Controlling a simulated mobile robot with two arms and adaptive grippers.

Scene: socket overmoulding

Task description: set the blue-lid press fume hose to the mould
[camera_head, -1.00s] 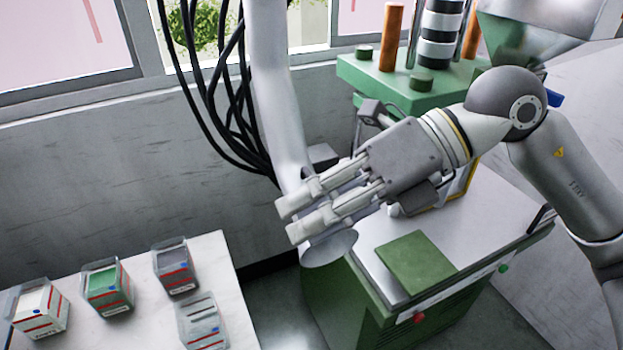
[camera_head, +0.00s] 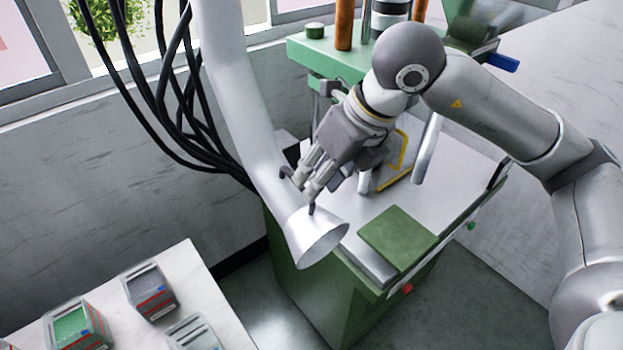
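The fume hose (camera_head: 240,100) is a pale tube hanging down in the middle left, with a flared open nozzle (camera_head: 297,245) beside the press bench. The press has a green top plate (camera_head: 345,52) and a white bench top (camera_head: 450,165). A blue piece (camera_head: 503,63) shows at its upper right. My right gripper (camera_head: 299,190) is at the hose's right edge, just above the flare, with its fingertips apart. Whether they touch the hose is unclear. The mould cannot be picked out for certain; the gripper and arm partly cover the press. My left gripper is not in view.
A green square pad (camera_head: 398,238) lies on the front of the bench. Black cables (camera_head: 175,110) hang left of the hose. A white table (camera_head: 205,285) at lower left carries several small bins (camera_head: 150,290). Floor shows between table and bench.

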